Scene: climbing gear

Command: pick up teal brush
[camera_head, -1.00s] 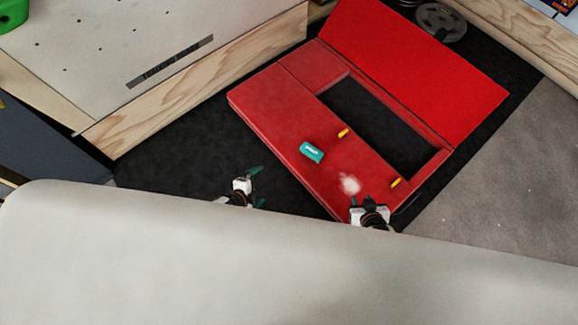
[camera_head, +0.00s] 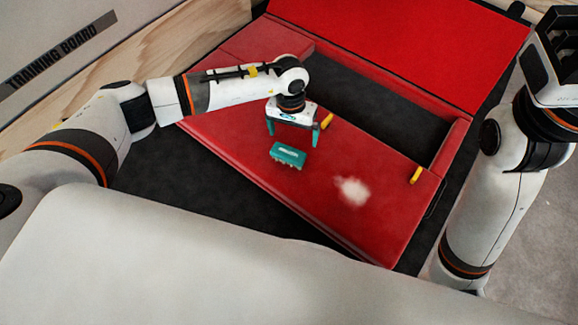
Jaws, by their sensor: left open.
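The teal brush (camera_head: 288,156) lies on the red padded bench (camera_head: 355,215), with a pale label on top and light bristles along its near side. My left gripper (camera_head: 294,129) is open just behind and above the brush, its two teal fingers spread apart and pointing down toward it. Nothing shows between the fingers, and I cannot tell whether they touch the brush. My right arm stands at the right, and a dark end part shows at the top right corner. Its fingers cannot be made out.
A white powder patch (camera_head: 352,191) lies on the red surface right of the brush. Two yellow pieces, one behind the brush (camera_head: 327,121) and one farther right (camera_head: 415,175), sit near the dark opening (camera_head: 375,105). A wooden board labelled "TRAINING BOARD" (camera_head: 60,50) stands at the left.

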